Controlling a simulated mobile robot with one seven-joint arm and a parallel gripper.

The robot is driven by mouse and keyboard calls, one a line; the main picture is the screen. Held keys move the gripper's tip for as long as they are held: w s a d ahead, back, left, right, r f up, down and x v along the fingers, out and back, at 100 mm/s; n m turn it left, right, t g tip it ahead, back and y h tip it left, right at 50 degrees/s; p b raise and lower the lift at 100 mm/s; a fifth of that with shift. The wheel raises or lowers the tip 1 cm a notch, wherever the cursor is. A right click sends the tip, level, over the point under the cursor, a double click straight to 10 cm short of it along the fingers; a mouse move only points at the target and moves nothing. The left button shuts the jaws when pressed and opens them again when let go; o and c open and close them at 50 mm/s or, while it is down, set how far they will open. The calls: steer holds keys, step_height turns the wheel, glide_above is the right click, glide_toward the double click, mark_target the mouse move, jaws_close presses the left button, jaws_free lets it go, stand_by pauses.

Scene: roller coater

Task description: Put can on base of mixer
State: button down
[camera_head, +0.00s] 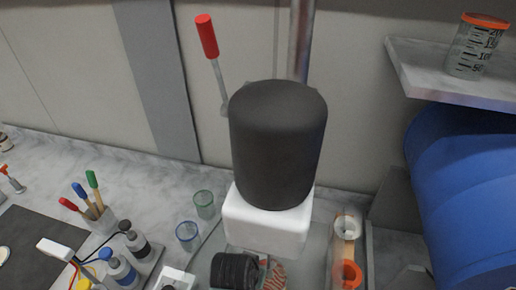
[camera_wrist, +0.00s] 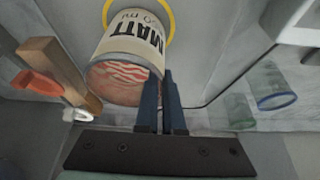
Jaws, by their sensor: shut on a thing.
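The can (camera_wrist: 128,45) has a white label with black "MATT" lettering and an end with red and pink stripes facing the wrist camera. My gripper (camera_wrist: 168,75) is shut at the right edge of that end, its two dark fingers close together. A yellow ring (camera_wrist: 173,20) shows beyond the can on the grey mixer base (camera_wrist: 205,45); the can hides much of the ring. I cannot tell whether the can touches the base. In the head view the mixer (camera_head: 278,140) has a black cylinder over a white block, and the striped can end (camera_head: 275,273) shows below it.
A wooden piece with orange and white rings (camera_head: 346,250) stands right of the mixer. Green (camera_head: 204,203) and blue (camera_head: 187,235) glasses stand to its left. A red-handled lever (camera_head: 207,38) rises behind. A blue drum (camera_head: 465,190) and a shelf with a beaker (camera_head: 475,48) are at right.

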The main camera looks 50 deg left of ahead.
steer(key=shift+s+d+r, duration=0.3)
steer(key=shift+s+r, duration=0.05)
steer(key=shift+s, duration=0.2)
steer(key=shift+w+a+f, duration=0.1)
steer(key=shift+f, duration=0.2)
steer(key=c, duration=1.3)
jaws_free()
steer(key=shift+w+f, duration=0.1)
steer(key=shift+o, duration=1.4)
steer(key=shift+r, duration=0.2)
